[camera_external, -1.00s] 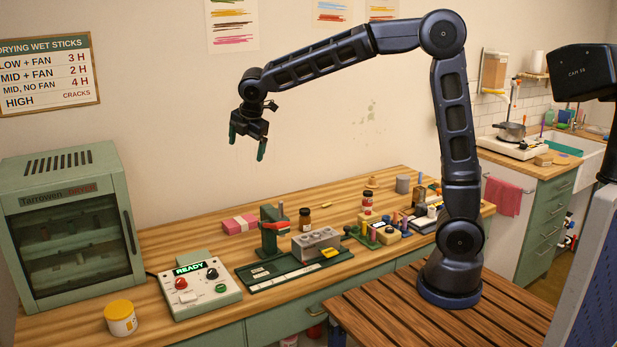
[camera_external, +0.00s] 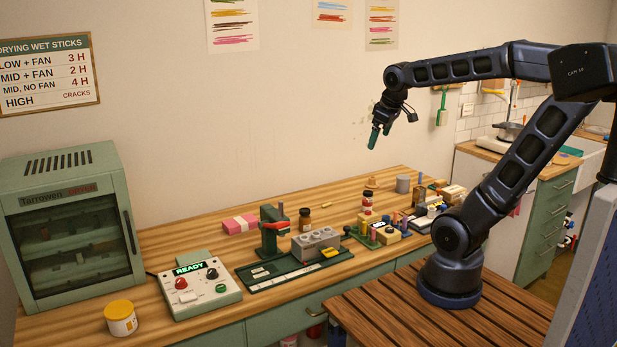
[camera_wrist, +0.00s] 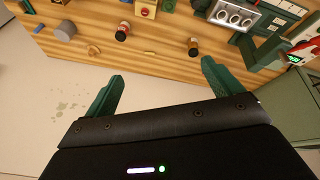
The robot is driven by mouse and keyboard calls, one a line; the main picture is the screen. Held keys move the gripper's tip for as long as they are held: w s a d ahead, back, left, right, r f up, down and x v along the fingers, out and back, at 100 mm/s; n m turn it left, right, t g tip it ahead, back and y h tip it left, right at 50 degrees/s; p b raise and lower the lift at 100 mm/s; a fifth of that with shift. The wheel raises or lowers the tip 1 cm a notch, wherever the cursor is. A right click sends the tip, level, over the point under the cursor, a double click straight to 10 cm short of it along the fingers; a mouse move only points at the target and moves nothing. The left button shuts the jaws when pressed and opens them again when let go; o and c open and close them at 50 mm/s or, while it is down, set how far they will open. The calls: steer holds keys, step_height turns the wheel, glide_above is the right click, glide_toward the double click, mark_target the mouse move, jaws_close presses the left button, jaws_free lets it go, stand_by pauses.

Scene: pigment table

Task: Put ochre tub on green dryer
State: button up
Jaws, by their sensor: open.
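The ochre tub (camera_external: 121,318), with a white label and a yellow lid, stands upright at the front left of the table. The green dryer (camera_external: 72,222) is a boxy cabinet with a dark glass door, at the back left of the table. Its vented top (camera_external: 60,160) is bare. My gripper (camera_external: 380,136) is raised above the back right of the table, far from both, pointing down. In the wrist view its green fingers (camera_wrist: 160,85) are spread wide with nothing between them. The tub does not show in the wrist view.
A control box (camera_external: 197,290) reading READY stands between the tub and a green press (camera_external: 272,230). A grey mould block (camera_external: 316,241), jars (camera_external: 304,217) and small coloured pieces crowd the table's middle and right. A pink package (camera_external: 240,224) lies near the back.

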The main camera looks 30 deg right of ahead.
steer(key=s+d+f+m, duration=0.3)
steer(key=s+d+m, duration=0.1)
steer(key=s, duration=0.3)
steer(key=shift+s+d+f+m, duration=0.3)
steer(key=shift+s+m, duration=0.05)
steer(key=shift+m, duration=0.15)
